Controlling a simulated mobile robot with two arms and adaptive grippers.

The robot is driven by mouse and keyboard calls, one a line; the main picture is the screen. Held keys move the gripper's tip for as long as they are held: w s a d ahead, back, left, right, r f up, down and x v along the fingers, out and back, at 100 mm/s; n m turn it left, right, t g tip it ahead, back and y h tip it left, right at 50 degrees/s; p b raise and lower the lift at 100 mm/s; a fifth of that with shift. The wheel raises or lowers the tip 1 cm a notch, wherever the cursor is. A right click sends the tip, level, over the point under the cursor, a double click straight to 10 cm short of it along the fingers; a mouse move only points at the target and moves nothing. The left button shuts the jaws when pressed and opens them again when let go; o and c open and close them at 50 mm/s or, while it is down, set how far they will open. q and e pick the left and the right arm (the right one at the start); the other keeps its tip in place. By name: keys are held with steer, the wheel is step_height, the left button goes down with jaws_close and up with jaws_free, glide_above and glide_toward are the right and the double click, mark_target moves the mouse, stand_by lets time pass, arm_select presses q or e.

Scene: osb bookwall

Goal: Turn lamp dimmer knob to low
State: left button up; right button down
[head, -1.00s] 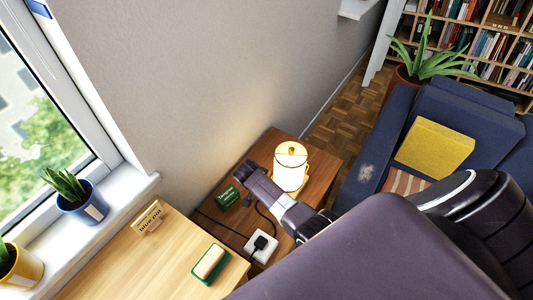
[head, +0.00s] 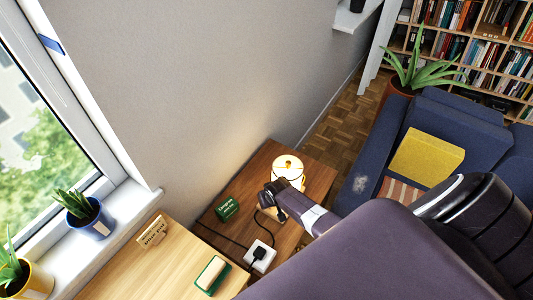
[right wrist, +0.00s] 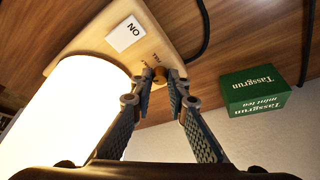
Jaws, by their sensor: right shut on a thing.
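The lamp (head: 288,168) glows on the brown side table; in the right wrist view its bright white shade (right wrist: 62,118) fills the left. It stands on a pale wooden base (right wrist: 97,48) with a white "ON" label (right wrist: 125,33) and small print near the knob. The dimmer knob (right wrist: 160,76), small and brownish, sits at the base's edge between my right fingertips. My right gripper (right wrist: 162,80) is shut on it; in the head view the gripper (head: 268,196) is beside the lamp. The fingers partly hide the knob, and its pointer setting cannot be read. My left gripper is in neither view.
A green tea box (head: 227,207) stands left of the gripper. A white socket (head: 260,255) with a black plug and cables lies on the side table. A lighter table (head: 135,268) holds a sign and a green-edged block. The wall is behind; a blue sofa (head: 370,165) is right.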

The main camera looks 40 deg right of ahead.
steer(key=shift+d+n+y, duration=0.15)
steer(key=shift+n+y, duration=0.35)
steer(key=shift+n, duration=0.7)
steer(key=c, duration=1.9)
jaws_free()
steer(key=shift+v, duration=6)
steer(key=shift+s, duration=0.1)
